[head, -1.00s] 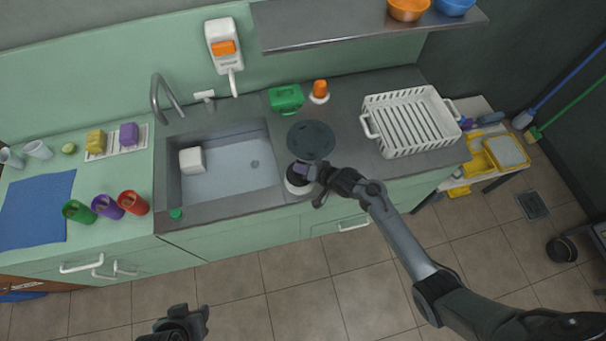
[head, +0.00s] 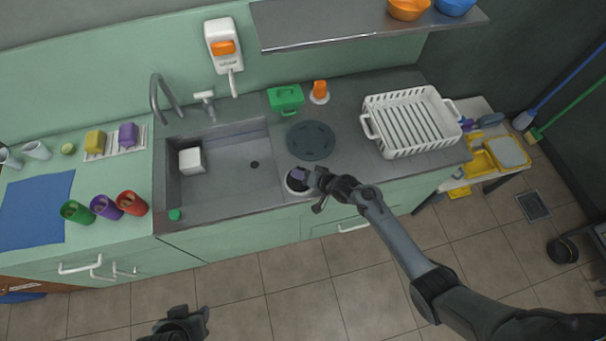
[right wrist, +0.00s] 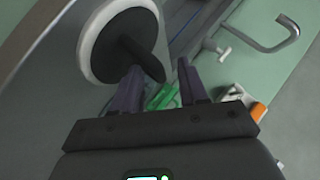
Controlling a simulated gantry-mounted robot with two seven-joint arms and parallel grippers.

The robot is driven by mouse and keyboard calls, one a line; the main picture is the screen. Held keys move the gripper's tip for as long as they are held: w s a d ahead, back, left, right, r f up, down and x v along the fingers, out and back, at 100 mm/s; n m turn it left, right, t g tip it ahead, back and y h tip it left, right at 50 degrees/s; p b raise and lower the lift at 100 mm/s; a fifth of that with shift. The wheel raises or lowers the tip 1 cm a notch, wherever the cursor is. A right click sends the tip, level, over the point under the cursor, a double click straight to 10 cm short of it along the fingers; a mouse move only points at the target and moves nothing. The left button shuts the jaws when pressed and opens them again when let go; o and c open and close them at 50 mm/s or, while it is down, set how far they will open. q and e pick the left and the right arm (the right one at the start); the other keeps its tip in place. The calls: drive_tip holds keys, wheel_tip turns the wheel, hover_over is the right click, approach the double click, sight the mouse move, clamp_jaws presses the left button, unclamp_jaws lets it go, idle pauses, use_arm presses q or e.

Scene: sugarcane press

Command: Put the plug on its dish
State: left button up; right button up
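The black plug (right wrist: 131,40) with its dark stem sits on the round white dish (right wrist: 88,47) in the right wrist view. The dish also shows in the head view (head: 292,189), on the counter just right of the sink, with the dark plug on it. My right gripper (head: 301,174) is right over the dish. In the right wrist view its two purple-grey fingers (right wrist: 160,72) stand apart; the plug's stem is close to the left finger and not clamped. My left gripper (head: 192,314) is low in the head view, over the floor, far from the dish; its finger opening is unclear.
The sink (head: 222,181) holds a white block (head: 192,160). A dark round mat (head: 311,140) lies behind the dish, with a white rack (head: 411,121) to the right. A green box (head: 286,97) and an orange-topped item (head: 320,91) stand at the back.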

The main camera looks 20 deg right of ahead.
drive_tip(key=shift+r, duration=0.15)
drive_tip(key=shift+s+d+r, duration=0.15)
drive_tip(key=shift+s, duration=0.1)
drive_tip(key=s+d+r+n+g+h, duration=0.1)
drive_tip(key=s+r, duration=0.4)
drive_tip(key=s, duration=0.5)
drive_tip(key=s+d+r+n+g+h+p, duration=0.1)
drive_tip(key=s+r+n+g+h, duration=0.1)
drive_tip(key=s+r, duration=0.4)
drive_tip(key=s+d+r+n+g+h+p, duration=0.1)
drive_tip(key=s+r, duration=0.5)
drive_tip(key=s, duration=0.8)
drive_tip(key=n+g+h, duration=0.1)
drive_tip(key=n+g, duration=0.1)
drive_tip(key=n, duration=0.1)
drive_tip(key=shift+s+d, duration=0.2)
drive_tip(key=shift+d, duration=0.15)
drive_tip(key=shift+r, duration=0.1)
